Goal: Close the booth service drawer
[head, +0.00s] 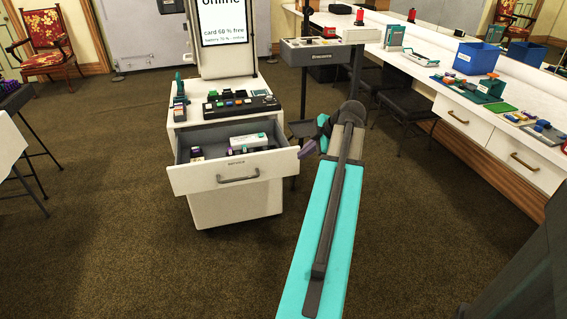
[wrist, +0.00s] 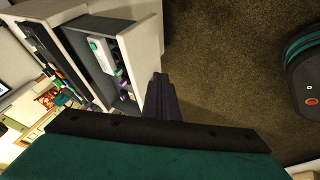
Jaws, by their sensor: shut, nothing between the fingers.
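The booth service drawer (head: 193,181) is white with a dark handle on its front, and it stands pulled open from the white booth cabinet (head: 233,207). Inside lie a white and green box (head: 248,142) and a few small items. My gripper (head: 302,151) is shut and empty, at the right end of the drawer front. In the wrist view, my gripper's dark fingers (wrist: 158,88) point at the outer face of the drawer front (wrist: 151,55). I cannot tell whether they touch it. The white and green box also shows in the wrist view (wrist: 101,52).
A control panel (head: 240,105) sits on the cabinet top under an upright screen (head: 224,25). A small stand with a tray (head: 316,52) is behind. A long white counter (head: 470,95) with drawers runs along the right. A dark chair (head: 407,108) stands before it. Brown carpet is clear in front.

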